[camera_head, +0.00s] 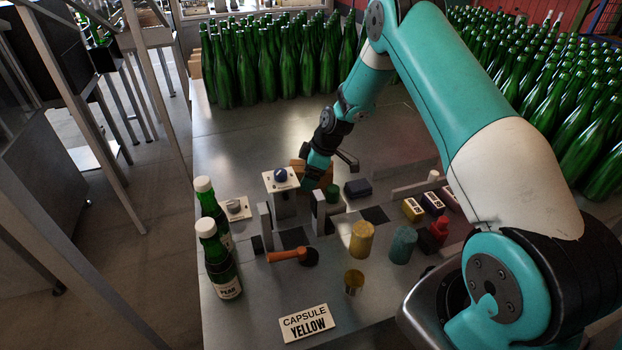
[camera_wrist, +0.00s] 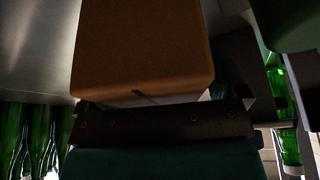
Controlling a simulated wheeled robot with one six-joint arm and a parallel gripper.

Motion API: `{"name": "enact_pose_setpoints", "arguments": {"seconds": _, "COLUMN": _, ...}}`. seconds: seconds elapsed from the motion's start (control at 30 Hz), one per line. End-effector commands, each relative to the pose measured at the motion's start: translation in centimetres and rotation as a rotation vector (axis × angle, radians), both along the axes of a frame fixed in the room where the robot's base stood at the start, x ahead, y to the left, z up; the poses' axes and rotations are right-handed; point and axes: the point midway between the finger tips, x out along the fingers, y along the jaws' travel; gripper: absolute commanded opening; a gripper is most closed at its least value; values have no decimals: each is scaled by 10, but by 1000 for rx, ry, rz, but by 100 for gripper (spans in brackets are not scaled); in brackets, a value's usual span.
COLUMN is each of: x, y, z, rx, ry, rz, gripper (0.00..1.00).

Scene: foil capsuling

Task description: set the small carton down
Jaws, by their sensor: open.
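The small carton is a plain brown box (camera_head: 298,168), partly hidden behind my gripper and the white-topped stand in the head view. In the wrist view the carton (camera_wrist: 140,45) fills the upper middle, close in front of the dark gripper body. My gripper (camera_head: 313,178) points down at the carton, beyond the stand. Its jaws are open, with the carton right at them. The fingertips are mostly hidden, and I cannot tell whether they touch the carton. The carton's base is hidden in the head view.
The white-topped stand with a blue knob (camera_head: 281,181) is close in front. Two labelled bottles (camera_head: 222,270) stand front left. Many green bottles (camera_head: 270,65) line the back. The table behind my arm is clear.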

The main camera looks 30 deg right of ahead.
Motion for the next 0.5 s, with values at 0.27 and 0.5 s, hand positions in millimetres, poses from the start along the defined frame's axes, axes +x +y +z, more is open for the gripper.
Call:
{"name": "enact_pose_setpoints", "arguments": {"seconds": 0.27, "x": 0, "y": 0, "z": -2, "rx": 0, "ry": 0, "rz": 0, "gripper": 75}}
{"name": "enact_pose_setpoints", "arguments": {"seconds": 0.5, "x": 0, "y": 0, "z": -1, "rx": 1, "ry": -1, "rz": 0, "gripper": 27}}
